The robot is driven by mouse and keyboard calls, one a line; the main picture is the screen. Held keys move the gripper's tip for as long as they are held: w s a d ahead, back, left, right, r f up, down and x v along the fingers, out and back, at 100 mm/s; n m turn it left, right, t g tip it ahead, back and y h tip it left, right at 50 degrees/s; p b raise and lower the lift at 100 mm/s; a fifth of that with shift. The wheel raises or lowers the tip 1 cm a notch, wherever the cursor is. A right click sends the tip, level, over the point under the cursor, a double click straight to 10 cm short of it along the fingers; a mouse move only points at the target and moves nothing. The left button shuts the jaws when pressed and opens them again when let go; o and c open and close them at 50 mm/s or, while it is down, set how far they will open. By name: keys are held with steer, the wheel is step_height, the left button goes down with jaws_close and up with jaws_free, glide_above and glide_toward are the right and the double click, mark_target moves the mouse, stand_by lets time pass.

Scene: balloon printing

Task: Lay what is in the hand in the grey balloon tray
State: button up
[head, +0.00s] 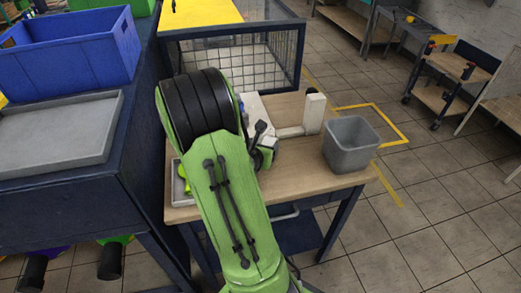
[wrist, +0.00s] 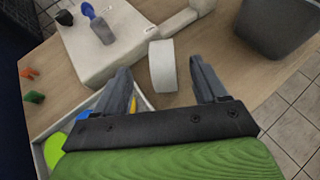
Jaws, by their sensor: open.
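My gripper (wrist: 160,85) is open in the wrist view, its two grey fingers spread wide. I see nothing gripped between them. A pale tray (wrist: 38,150) lies at the lower left of the wrist view, partly hidden by my gripper. It holds a green balloon (wrist: 55,152) and a blue one (wrist: 82,115). A yellow bit (wrist: 143,103) shows beside the left finger; I cannot tell whether it is in the tray. In the head view, the tray (head: 179,196) shows left of my arm, with green inside (head: 184,184). My arm hides the fingers there.
A grey bin (head: 350,146) stands at the bench's right. An empty grey tray (head: 55,130) and blue crate (head: 70,45) sit on the left table.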

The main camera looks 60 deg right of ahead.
steer(key=shift+s+a+r+b, duration=0.2)
steer(key=shift+a+b, duration=0.3)
steer(key=shift+b, duration=0.85)
steer(key=shift+s+a+r+b, duration=0.15)
steer(key=shift+a+b, duration=0.35)
steer(key=shift+b, duration=0.8)
